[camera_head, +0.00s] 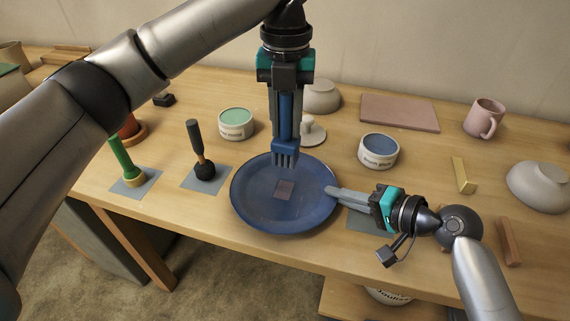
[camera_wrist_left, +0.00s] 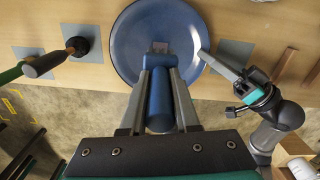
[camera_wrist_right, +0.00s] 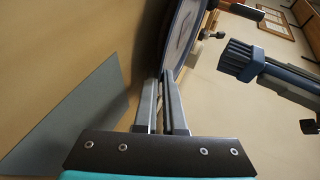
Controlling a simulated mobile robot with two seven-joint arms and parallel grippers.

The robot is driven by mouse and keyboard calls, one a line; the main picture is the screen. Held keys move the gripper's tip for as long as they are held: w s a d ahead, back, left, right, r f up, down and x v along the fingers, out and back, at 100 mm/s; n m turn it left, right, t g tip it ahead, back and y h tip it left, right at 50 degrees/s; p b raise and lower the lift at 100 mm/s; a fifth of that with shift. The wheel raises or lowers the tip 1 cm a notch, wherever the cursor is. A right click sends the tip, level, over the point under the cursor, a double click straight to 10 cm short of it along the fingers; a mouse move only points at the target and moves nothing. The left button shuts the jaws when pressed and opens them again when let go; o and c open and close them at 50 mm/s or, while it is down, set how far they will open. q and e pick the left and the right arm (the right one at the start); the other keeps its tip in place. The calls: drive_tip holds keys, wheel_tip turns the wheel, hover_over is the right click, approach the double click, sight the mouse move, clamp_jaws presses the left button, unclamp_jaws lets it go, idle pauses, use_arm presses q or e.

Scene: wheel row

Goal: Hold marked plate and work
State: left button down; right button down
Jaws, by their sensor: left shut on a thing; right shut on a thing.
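My left gripper (camera_head: 286,128) points down, shut on the blue handle of a tool (camera_head: 285,150) with a toothed blue head. The tool's head (camera_wrist_right: 238,58) hangs apart from the plate in the right wrist view. My right gripper (camera_head: 331,190) is shut on the plate's right rim; the rim also shows in the right wrist view (camera_wrist_right: 190,45).
A green-handled tool (camera_head: 125,160) and a dark round-headed tool (camera_head: 204,168) stand on grey mats at left. A bare grey mat (camera_wrist_right: 75,120) lies by my right gripper. Green (camera_head: 236,123) and blue (camera_head: 378,151) glaze tubs and a knobbed lid (camera_head: 311,132) stand behind the plate.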

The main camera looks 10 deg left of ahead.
sight(286, 148)
use_arm(q)
drive_tip(key=shift+s+a+f, duration=0.1)
drive_tip(key=shift+s+f, duration=0.2)
drive_tip(key=shift+s, duration=0.35)
drive_tip(key=shift+s+f, duration=0.25)
drive_tip(key=shift+s, duration=0.35)
drive_tip(key=f, duration=0.4)
drive_tip(key=shift+w, duration=1.25)
drive_tip(key=shift+f, duration=0.2)
drive_tip(key=shift+f, duration=0.1)
